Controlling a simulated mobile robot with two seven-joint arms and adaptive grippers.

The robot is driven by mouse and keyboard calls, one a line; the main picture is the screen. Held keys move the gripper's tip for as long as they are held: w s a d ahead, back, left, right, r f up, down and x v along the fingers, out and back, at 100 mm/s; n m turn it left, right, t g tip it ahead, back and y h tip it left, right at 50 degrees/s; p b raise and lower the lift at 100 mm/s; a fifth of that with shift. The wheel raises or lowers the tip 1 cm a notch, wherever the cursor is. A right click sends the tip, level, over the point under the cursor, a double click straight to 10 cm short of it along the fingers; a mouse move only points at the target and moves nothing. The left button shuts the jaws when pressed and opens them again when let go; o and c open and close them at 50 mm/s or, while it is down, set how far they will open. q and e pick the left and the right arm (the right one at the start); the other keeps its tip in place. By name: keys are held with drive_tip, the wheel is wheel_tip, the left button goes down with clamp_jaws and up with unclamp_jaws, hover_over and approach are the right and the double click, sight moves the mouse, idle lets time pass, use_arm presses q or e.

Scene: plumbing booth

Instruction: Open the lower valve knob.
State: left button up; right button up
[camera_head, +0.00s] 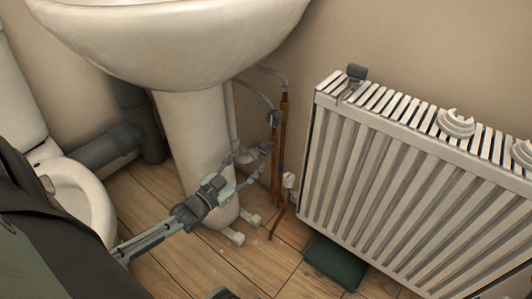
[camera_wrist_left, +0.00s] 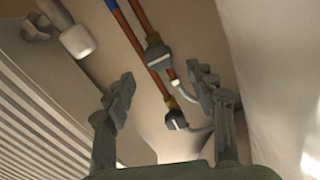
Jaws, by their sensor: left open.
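Two grey valve knobs sit on the copper pipes beside the sink pedestal. The lower valve knob (camera_head: 265,148) is just beyond my left gripper (camera_head: 254,162), partly hidden by its upper finger. The wrist view seems upside down, so the lower knob (camera_wrist_left: 157,50) appears above the upper knob (camera_wrist_left: 175,121). The upper knob (camera_head: 273,118) shows higher on the pipes in the head view. My left gripper (camera_wrist_left: 163,82) is open and empty. Its fingers are spread to either side of the lower knob in the picture, and I see no clear contact. My right gripper is not in view.
The white sink pedestal (camera_head: 191,145) stands left of the pipes. A white radiator (camera_head: 385,185) stands close on the right, with a white valve (camera_head: 289,181) at its edge. A toilet (camera_head: 82,195) is at the left. A dark green box (camera_head: 334,262) lies under the radiator.

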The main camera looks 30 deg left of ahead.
sight(263, 151)
use_arm(q)
drive_tip(key=w, duration=0.2)
drive_tip(key=w+b, duration=0.1)
drive_tip(key=w, duration=0.1)
drive_tip(key=w+b, duration=0.1)
drive_tip(key=w, duration=0.2)
drive_tip(key=shift+d, duration=0.35)
drive_tip(key=shift+c, duration=0.5)
drive_tip(key=c, duration=1.1)
drive_tip(key=shift+o, duration=0.2)
